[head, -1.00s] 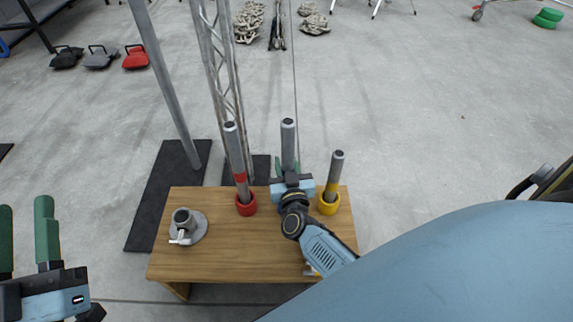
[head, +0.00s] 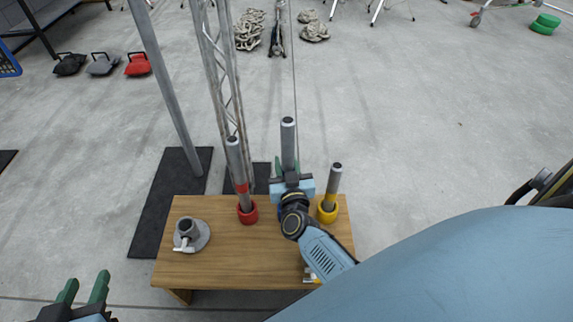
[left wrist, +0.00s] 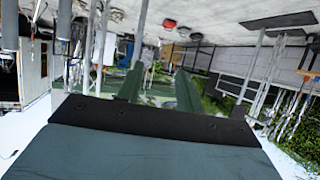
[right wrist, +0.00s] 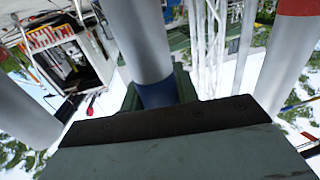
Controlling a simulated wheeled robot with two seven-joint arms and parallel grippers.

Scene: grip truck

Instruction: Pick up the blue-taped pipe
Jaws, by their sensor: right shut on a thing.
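The blue-taped pipe (head: 288,145) is the grey middle pipe, upright, between the other two. Its blue band (right wrist: 158,94) shows in the right wrist view, low between the fingers. My right gripper (head: 289,172) is shut around the pipe at that band; its arm comes from the lower right. The gripper hides the pipe's lower end and anything beneath it in the head view. My left gripper (head: 84,288) is open and empty at the lower left, off the wooden table; its spread green fingers show in the left wrist view (left wrist: 158,88).
On the table (head: 235,262), a red-taped pipe (head: 236,165) stands in a red holder left of my right gripper. A yellow-taped pipe (head: 334,182) stands in a yellow holder close on its right. A grey flanged base (head: 192,234) sits left. A metal truss (head: 225,90) rises behind.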

